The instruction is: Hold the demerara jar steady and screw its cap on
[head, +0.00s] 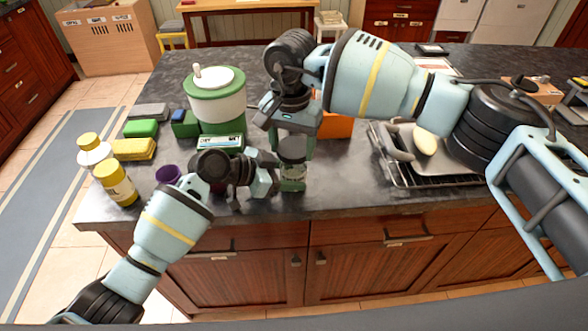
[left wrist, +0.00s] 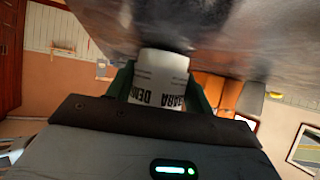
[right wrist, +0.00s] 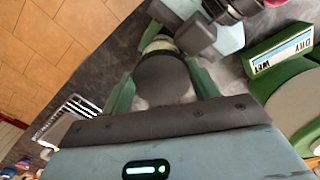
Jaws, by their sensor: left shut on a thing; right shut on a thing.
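The demerara jar (head: 293,172) stands upright near the front edge of the dark counter. Its label (left wrist: 158,92) shows upside down in the left wrist view. My left gripper (head: 291,184) is shut on the jar low on its body, with a green finger on each side. The dark round cap (right wrist: 163,78) is at the jar's mouth, and my right gripper (right wrist: 163,88) is shut on it from above. The cap also shows in the head view (head: 293,147). The fingers hide the cap's lower edge, so I cannot tell how far it is seated.
A green and white canister (head: 216,98) stands behind to the left. A purple cup (head: 168,174), yellow sponge (head: 134,149) and yellow-labelled bottle (head: 116,184) are at the left. An orange box (head: 338,126) is behind the jar. A wire rack (head: 402,180) lies right.

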